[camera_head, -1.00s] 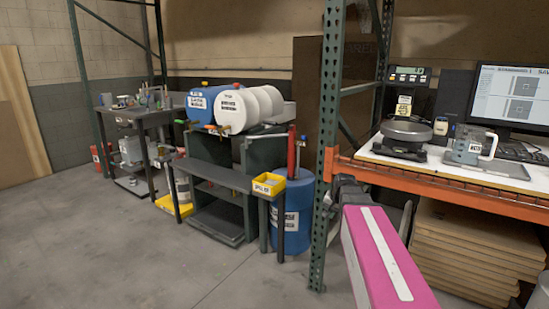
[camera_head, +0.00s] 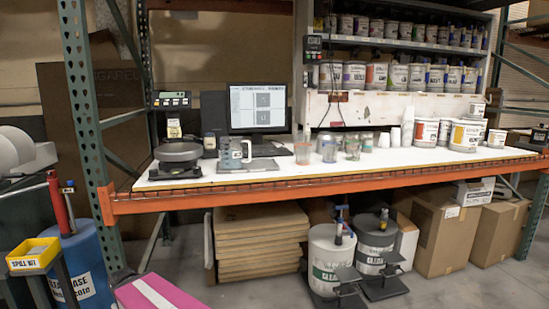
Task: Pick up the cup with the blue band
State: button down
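Several small clear cups stand in a group on the white worktop, right of the monitor. One cup (camera_head: 303,152) looks reddish, a middle cup (camera_head: 327,148) looks grey-blue, and another cup (camera_head: 352,149) looks greenish. They are too small for me to tell for sure which has the blue band; the middle one looks the bluest. Part of my pink arm shows at the bottom left, low and well away from the cups. My gripper's fingers cannot be made out.
An orange beam (camera_head: 330,181) edges the worktop, with a green rack post (camera_head: 84,110) at left. White cups and paint cans (camera_head: 466,135) stand right. Drums (camera_head: 331,262) and boxes are below.

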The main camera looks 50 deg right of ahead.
aim_at(331, 149)
jog(key=z, duration=2.3)
jog(key=l, duration=0.1)
jog(key=i, duration=0.05)
